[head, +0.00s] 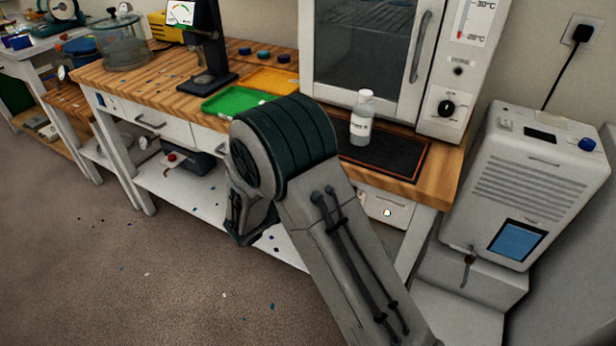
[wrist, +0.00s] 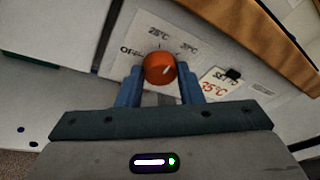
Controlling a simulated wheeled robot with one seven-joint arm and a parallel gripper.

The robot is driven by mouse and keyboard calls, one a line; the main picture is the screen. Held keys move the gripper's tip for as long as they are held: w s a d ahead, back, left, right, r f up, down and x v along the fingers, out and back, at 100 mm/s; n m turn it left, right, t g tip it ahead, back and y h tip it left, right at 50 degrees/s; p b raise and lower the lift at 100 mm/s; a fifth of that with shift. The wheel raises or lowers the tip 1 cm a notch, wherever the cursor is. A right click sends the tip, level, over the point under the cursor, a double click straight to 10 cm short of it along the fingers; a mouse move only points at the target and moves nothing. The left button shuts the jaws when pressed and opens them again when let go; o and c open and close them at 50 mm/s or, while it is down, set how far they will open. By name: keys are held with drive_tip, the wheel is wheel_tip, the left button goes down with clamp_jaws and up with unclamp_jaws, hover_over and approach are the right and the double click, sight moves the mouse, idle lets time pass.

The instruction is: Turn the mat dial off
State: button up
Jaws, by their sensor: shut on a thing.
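The orange round dial (wrist: 157,66) sits on a white panel (wrist: 140,32) in the wrist view, with labels OFF to its left, 25°C above and another temperature to its right. Its pale pointer mark appears to lean up and right, toward the right-hand label. My gripper (wrist: 160,75) has its two blue fingers closed on the dial, one on each side. In the head view my arm hides the gripper and the dial. The black mat (head: 405,158) with an orange border lies on the wooden bench.
A white-capped bottle (head: 361,118) stands on the mat. A note reading 35°C (wrist: 222,85) is right of the dial. The wooden bench edge (wrist: 255,40) overhangs the panel. A white machine (head: 545,180) stands right of the bench. The floor at left is mostly open.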

drive_tip(key=shift+f+n+t+h+p, duration=0.2)
drive_tip(key=shift+n+t+h+p, duration=0.4)
drive_tip(key=shift+n+p, duration=1.75)
drive_tip(key=shift+f+n+t+h+p, duration=0.2)
drive_tip(key=shift+n+t+h+p, duration=0.7)
drive_tip(key=shift+n, duration=2.5)
drive_tip(key=shift+f+n+t+p, duration=0.2)
drive_tip(key=shift+n+t+p, duration=0.2)
drive_tip(key=shift+n+p, duration=2.1)
drive_tip(key=shift+n+b, duration=0.3)
drive_tip(key=shift+n, duration=0.25)
drive_tip(key=o, duration=1)
drive_tip(key=shift+s+a, duration=0.1)
drive_tip(key=b+v, duration=0.2)
drive_tip(key=v, duration=1.1)
drive_tip(key=shift+s+a+f, duration=0.2)
